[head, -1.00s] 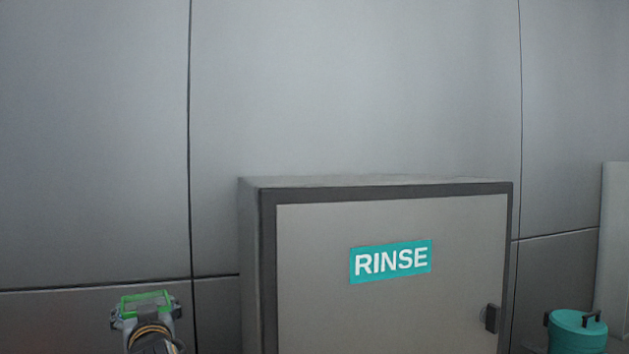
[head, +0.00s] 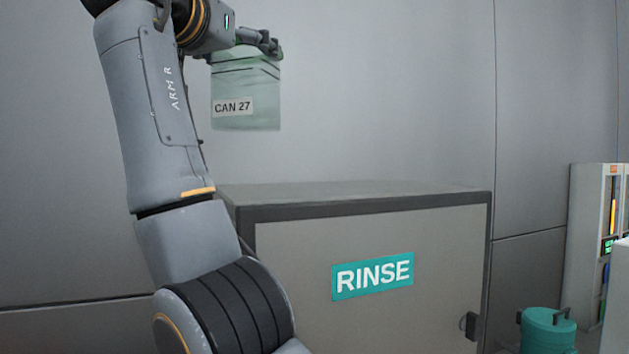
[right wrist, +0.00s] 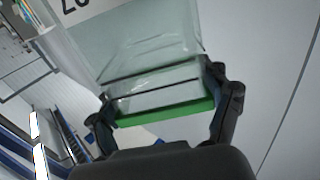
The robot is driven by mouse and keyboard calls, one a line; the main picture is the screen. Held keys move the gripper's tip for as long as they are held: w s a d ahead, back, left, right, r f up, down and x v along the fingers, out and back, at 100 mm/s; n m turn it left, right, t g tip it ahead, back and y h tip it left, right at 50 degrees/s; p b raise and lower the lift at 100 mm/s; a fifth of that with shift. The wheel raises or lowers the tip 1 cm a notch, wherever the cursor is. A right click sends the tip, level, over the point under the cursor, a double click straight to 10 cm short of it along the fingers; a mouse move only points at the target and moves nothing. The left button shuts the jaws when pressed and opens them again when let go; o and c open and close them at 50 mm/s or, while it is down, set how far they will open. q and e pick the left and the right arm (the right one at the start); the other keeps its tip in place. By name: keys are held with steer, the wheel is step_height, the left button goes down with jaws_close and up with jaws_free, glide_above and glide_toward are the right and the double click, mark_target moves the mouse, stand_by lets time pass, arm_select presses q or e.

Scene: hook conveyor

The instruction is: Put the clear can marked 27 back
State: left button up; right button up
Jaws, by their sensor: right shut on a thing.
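The clear can marked 27 (head: 246,92) hangs upright in the air, pale green and see-through, with a white "CAN 27" label. My right gripper (head: 262,50) is shut on its top, and the can is above the grey cabinet and apart from it. In the right wrist view the can (right wrist: 150,52) shows between the two fingers of my right gripper (right wrist: 165,105), with a green strip along its near edge and part of the label at the top. My left gripper is not in view.
A grey cabinet marked RINSE (head: 300,275) stands below the can, its door shut. A teal lidded container (head: 548,332) stands to its right. A pale shelf unit (head: 588,210) with coloured items is at the far right. Wall panels stand behind.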

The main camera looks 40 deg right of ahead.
steer(key=s+d+r+g, duration=0.1)
steer(key=s+r, duration=0.1)
steer(key=s, duration=0.1)
steer(key=w+d+f+p, duration=0.3)
steer(key=w+d, duration=0.2)
steer(key=d, duration=0.2)
arm_select(q)
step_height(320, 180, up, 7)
steer(key=p, duration=0.3)
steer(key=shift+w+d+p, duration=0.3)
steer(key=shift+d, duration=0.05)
arm_select(e)
steer(key=w+d+f, duration=0.2)
steer(key=d+f, duration=0.2)
steer(key=f, duration=0.5)
steer(key=shift+w+f+m+h, duration=0.3)
steer(key=shift+f+m, duration=0.05)
steer(key=shift+m, duration=0.05)
steer(key=shift+f, duration=0.15)
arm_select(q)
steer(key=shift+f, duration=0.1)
arm_select(e)
steer(key=o, duration=1.8)
steer(key=shift+d, duration=0.1)
